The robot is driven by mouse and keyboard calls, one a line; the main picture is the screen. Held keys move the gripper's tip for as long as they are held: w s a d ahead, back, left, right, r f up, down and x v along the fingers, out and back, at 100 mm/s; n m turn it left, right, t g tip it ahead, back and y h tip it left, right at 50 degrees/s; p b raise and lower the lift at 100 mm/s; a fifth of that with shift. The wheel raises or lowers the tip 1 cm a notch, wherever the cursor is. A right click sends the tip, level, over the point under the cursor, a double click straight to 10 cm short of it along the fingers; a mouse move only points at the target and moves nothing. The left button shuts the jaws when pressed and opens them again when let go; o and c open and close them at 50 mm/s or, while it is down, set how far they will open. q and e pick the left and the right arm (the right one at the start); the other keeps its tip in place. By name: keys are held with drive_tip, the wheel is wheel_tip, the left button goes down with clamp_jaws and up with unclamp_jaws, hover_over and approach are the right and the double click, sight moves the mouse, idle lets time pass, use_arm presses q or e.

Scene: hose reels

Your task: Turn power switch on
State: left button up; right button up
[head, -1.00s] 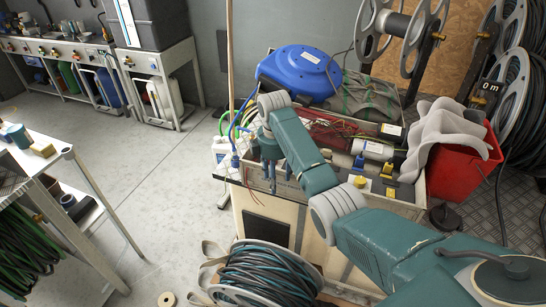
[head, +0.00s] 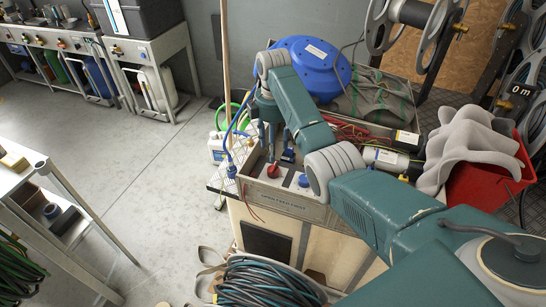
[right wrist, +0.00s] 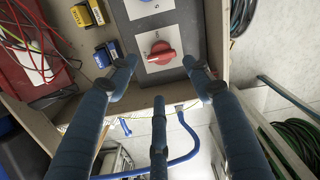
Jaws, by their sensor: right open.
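The power switch is a red rotary knob (right wrist: 161,53) on a pale square plate in the right wrist view. It also shows in the head view as a small red knob (head: 273,170) at the front left of the workbench box (head: 290,200). My right gripper (head: 271,140) is just above and behind the red knob in the head view. In the right wrist view its fingers (right wrist: 160,85) are spread and empty, with the knob beyond and between the tips, apparently untouched. A blue knob (head: 303,180) sits on the plate beside it. My left gripper is out of view.
A blue hose reel (head: 308,65) stands behind my right gripper. A red bin with grey cloth (head: 490,180) is at the right. A coiled hose (head: 268,283) lies in front of the box. The floor (head: 150,200) to the left is clear.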

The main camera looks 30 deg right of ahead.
sight(273, 166)
drive_tip(key=shift+w, duration=0.1)
drive_tip(key=shift+f, duration=0.25)
drive_tip(key=f, duration=0.6)
drive_tip(key=shift+s+a, duration=0.2)
drive_tip(key=shift+s, duration=0.2)
wheel_tip(273, 166, down, 3)
drive_tip(key=shift+w+f, duration=0.1)
drive_tip(key=shift+f, duration=0.05)
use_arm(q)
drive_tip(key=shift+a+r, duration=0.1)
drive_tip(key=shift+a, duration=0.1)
use_arm(e)
drive_tip(key=shift+f, duration=0.1)
